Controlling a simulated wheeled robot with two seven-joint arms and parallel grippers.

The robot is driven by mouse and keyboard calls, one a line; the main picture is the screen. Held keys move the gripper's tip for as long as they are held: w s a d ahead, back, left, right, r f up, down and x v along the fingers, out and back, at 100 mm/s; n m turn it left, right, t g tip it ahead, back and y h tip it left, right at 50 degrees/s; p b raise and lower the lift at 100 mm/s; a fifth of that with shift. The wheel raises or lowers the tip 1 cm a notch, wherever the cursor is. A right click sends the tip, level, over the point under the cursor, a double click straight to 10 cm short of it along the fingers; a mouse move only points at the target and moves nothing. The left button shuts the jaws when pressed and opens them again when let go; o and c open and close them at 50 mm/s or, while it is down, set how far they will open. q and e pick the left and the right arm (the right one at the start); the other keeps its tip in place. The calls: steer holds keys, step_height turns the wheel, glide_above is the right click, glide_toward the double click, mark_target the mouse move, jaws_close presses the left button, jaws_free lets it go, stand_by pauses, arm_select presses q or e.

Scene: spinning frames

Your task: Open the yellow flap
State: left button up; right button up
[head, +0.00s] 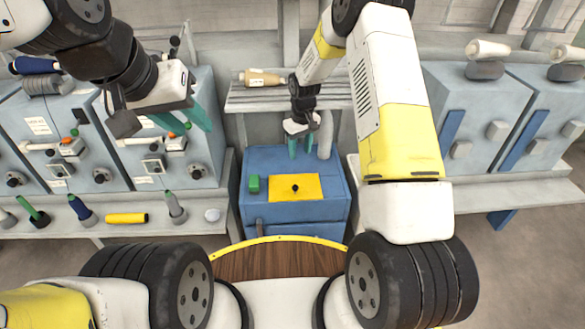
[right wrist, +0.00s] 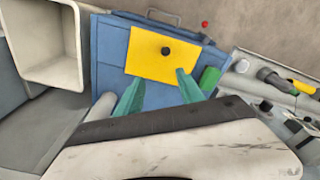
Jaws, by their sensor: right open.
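The yellow flap (head: 294,188) lies flat on the top of a blue box (head: 335,168), with a small black knob (head: 295,188) at its middle. The right wrist view also shows the flap (right wrist: 150,62) and its knob (right wrist: 166,50). My right gripper (head: 300,147) is open and empty above the back part of the box, behind the flap. In the right wrist view its two green fingers (right wrist: 155,90) are spread, with the flap beyond them. My left gripper (head: 188,120) is at the left, in front of the grey panels; its green fingers look apart and empty.
A green block (head: 254,184) sits on the box, left of the flap. A grey cylinder (head: 325,140) stands at the box's back right. Grey panels (head: 110,150) and a shelf with bobbins and a yellow cylinder (head: 127,218) lie to the left. A pale bobbin (head: 261,78) lies on the shelf behind.

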mark_target(295, 186)
steer(key=shift+n+g, duration=0.4)
steer(key=shift+n, duration=0.1)
steer(key=f, duration=0.6)
steer(key=a+f, duration=0.1)
steer(key=f, duration=1.1)
steer(key=shift+a+f, duration=0.25)
steer(key=shift+f, duration=0.1)
steer(key=shift+c, duration=0.5)
jaws_close()
steer(key=shift+r, duration=0.1)
